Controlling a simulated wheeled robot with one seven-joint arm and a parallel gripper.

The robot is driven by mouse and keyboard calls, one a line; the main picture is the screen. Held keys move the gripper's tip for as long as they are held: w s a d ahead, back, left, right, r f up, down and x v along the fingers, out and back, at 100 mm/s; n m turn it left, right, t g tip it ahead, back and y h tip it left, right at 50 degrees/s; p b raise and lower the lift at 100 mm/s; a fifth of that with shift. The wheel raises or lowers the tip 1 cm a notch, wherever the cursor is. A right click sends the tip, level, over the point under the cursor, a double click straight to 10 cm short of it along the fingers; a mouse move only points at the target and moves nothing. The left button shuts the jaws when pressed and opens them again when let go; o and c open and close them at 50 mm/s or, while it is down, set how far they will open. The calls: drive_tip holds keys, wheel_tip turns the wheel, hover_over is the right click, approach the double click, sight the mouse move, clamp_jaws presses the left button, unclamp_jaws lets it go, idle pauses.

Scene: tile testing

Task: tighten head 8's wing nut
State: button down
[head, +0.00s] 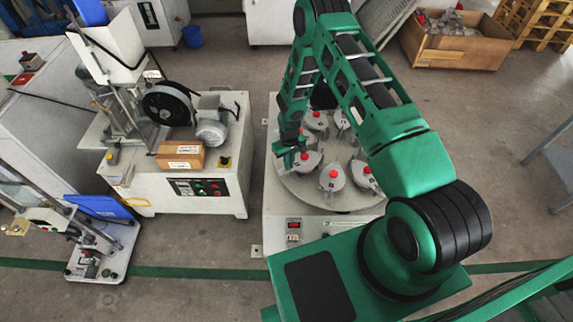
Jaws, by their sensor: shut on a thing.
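A round grey turntable (330,201) carries several grey grinding heads with red knobs. My gripper (288,162) is at the turntable's left side, pointing down, beside the front-left head (308,163). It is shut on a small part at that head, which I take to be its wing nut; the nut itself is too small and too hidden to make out. The number on this head cannot be read, so I cannot confirm that it is head 8. Another head (333,181) stands at the front of the turntable. My arm hides part of the turntable's right and back.
Left of the turntable is a white machine with a black wheel (168,104), a motor (211,132) and a cardboard box (181,155) on top. A wooden crate (455,50) stands at the back right. The floor between the two machines is a narrow clear gap.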

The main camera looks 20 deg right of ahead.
drive_tip(key=shift+w+d+r, duration=0.1)
drive_tip(key=shift+w+r, duration=0.05)
drive_tip(key=shift+w, duration=0.25)
drive_tip(key=c, duration=2)
unclamp_jaws()
drive_tip(key=shift+o, duration=0.4)
drive_tip(key=shift+s, duration=0.25)
wheel_tip(320, 180, up, 11)
drive_tip(key=shift+f, duration=0.2)
